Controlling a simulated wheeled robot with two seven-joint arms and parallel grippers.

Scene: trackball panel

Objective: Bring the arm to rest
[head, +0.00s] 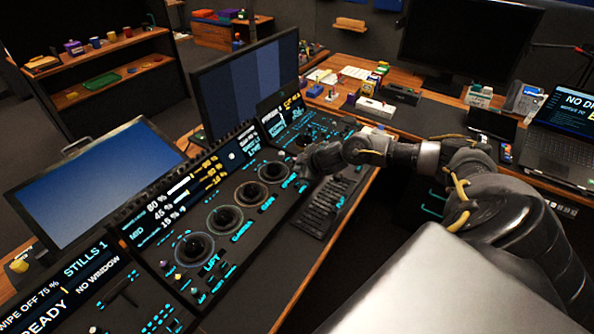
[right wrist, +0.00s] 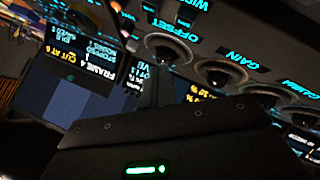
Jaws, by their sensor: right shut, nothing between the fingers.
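The trackball panel (head: 238,240) slopes across the middle of the head view, with a row of several dark trackballs in lit rings. The ball by the LIFT label (head: 194,249) is nearest. The right wrist view shows balls by the OFFSET (right wrist: 167,47) and GAIN (right wrist: 214,72) labels. My right arm reaches in from the right. Its gripper (head: 305,163) is shut and empty, close over the far end of the ball row. I cannot tell whether it touches the panel. The gripper covers part of the panel there. My left gripper is not in view.
A blue-striped monitor (head: 247,87) stands behind the panel and a tilted blue screen (head: 95,185) at the left. A black keypad (head: 325,208) lies right of the balls. A laptop (head: 560,140) and small boxes (head: 373,107) crowd the right desk.

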